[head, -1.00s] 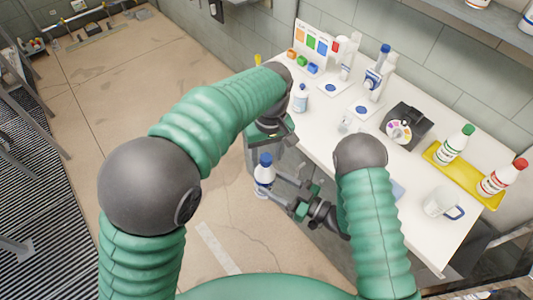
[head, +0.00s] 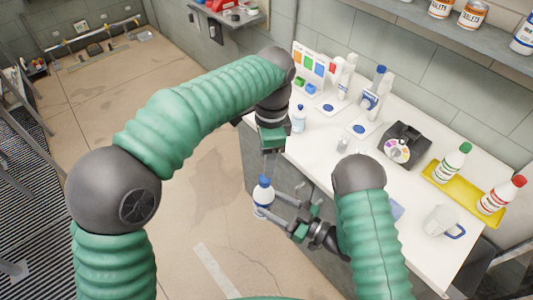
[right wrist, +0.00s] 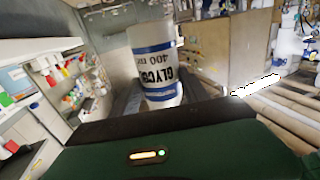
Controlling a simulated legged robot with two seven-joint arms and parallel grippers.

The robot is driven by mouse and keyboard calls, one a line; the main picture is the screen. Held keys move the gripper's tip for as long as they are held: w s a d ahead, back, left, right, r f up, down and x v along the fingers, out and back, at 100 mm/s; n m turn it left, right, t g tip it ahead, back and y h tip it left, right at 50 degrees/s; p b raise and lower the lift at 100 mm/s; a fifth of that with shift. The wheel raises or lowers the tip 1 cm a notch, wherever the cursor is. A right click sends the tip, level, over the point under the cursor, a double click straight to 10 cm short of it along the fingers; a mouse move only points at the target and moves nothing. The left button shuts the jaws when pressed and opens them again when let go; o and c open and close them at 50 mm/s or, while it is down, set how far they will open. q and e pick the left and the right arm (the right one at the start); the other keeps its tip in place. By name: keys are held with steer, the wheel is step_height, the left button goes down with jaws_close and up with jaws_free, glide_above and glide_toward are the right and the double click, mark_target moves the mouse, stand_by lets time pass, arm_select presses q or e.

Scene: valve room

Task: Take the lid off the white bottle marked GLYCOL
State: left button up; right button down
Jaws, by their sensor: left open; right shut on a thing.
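The white GLYCOL bottle (head: 262,205) has blue bands and a blue lid (head: 264,182). It is upright in front of the bench, held off the floor. My right gripper (head: 273,208) is shut on its body from the right. In the right wrist view the bottle (right wrist: 156,65) stands between the fingers, its GLYCOL label upside down and its lid out of view. My left gripper (head: 270,165) is open, pointing down just above the lid. Whether its fingertips touch the lid cannot be told.
The white bench (head: 320,150) stands to the right. On it are a yellow tray (head: 460,192) with a green-capped and a red-capped bottle, a mug (head: 440,221), a black device (head: 405,146) and a small blue-capped bottle (head: 299,118). Open floor lies to the left.

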arm_select(q)
steer(key=m, duration=0.2)
steer(key=shift+w+a+r+m, duration=0.1)
steer(key=shift+w+r+m, duration=0.05)
steer(key=shift+r+m, duration=0.2)
steer(key=shift+f, duration=0.25)
glide_above(264, 197)
steer(key=w, duration=0.3)
step_height(264, 197, down, 7)
steer(key=shift+s+f, duration=0.15)
steer(key=shift+f, duration=0.05)
jaws_close()
